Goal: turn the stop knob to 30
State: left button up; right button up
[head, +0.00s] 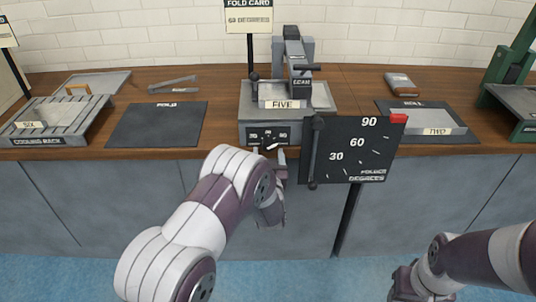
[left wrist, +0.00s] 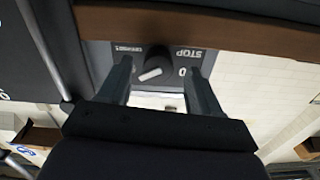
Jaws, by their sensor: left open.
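The stop knob (left wrist: 155,65) is dark with a white pointer. It sits on a dark plate marked STOP, which appears upside down in the left wrist view. In the head view the knob (head: 270,146) is on the front of the grey folding machine (head: 312,95). My left gripper (head: 272,160) is in front of it, open; in the left wrist view its fingers (left wrist: 160,85) stand on either side of the knob, with contact unclear. The white pointer slants. My right gripper (head: 405,286) is low at the right, away from the machine, its jaws unclear.
A black degree board (head: 350,175) marked 30, 60, 90 stands right of the knob, with a red marker (head: 398,118) near 90. A fold card (head: 249,17) stands behind. A cooling rack (head: 50,120) is left; a dark mat (head: 155,128) lies between. A tray (head: 420,122) is right.

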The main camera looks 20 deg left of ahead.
pick_arm(q)
jog(key=shift+w+a, duration=0.1)
jog(key=shift+w, duration=0.6)
jog(key=c, duration=1)
jog(key=shift+c, duration=0.2)
